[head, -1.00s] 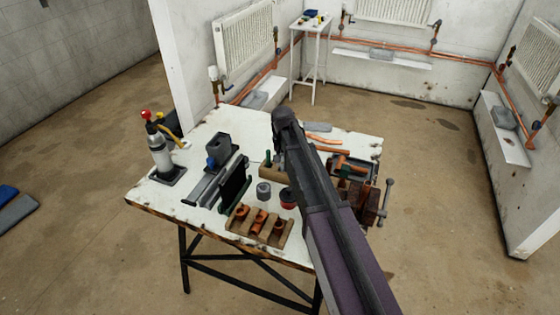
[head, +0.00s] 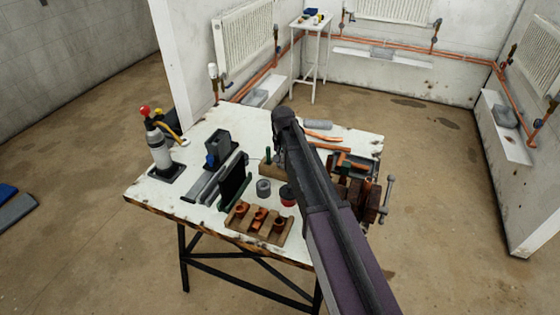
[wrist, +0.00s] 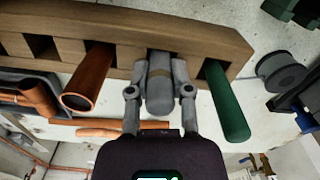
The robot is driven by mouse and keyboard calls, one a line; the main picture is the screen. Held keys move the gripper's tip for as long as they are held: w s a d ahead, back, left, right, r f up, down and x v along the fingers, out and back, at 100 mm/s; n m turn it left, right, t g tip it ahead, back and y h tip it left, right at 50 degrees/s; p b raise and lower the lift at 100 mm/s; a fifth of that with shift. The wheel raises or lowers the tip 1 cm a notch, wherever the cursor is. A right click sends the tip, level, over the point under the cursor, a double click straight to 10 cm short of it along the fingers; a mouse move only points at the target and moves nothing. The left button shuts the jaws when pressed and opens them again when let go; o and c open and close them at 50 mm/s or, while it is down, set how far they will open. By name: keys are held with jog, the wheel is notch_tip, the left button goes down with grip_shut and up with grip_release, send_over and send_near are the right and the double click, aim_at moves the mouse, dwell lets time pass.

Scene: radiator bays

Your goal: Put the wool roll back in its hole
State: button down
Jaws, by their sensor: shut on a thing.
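The wool roll (wrist: 159,92) is a grey cylinder with a tan band. In the wrist view my gripper (wrist: 160,92) is shut on it, one finger on each side. The roll's far end is at a hole in the wooden block (wrist: 205,38); how deep it sits I cannot tell. A copper tube (wrist: 90,78) stands in the block on one side of the roll and a green rod (wrist: 226,100) on the other. In the head view the block (head: 270,170) shows partly, with the green rod (head: 268,154); my arm hides my gripper and the roll.
On the workbench (head: 235,125), a wooden holder with copper fittings (head: 258,222) is at the front, with a grey spool (head: 263,187) and a red tin (head: 287,196) behind it. A vice (head: 362,198) is at the right, a gas torch (head: 158,150) at the left.

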jog(key=shift+c, duration=2.2)
grip_release()
jog(key=shift+r, duration=0.1)
jog(key=shift+s+r+p, duration=0.15)
jog(key=shift+r+p, duration=3.3)
jog(key=shift+p, duration=0.1)
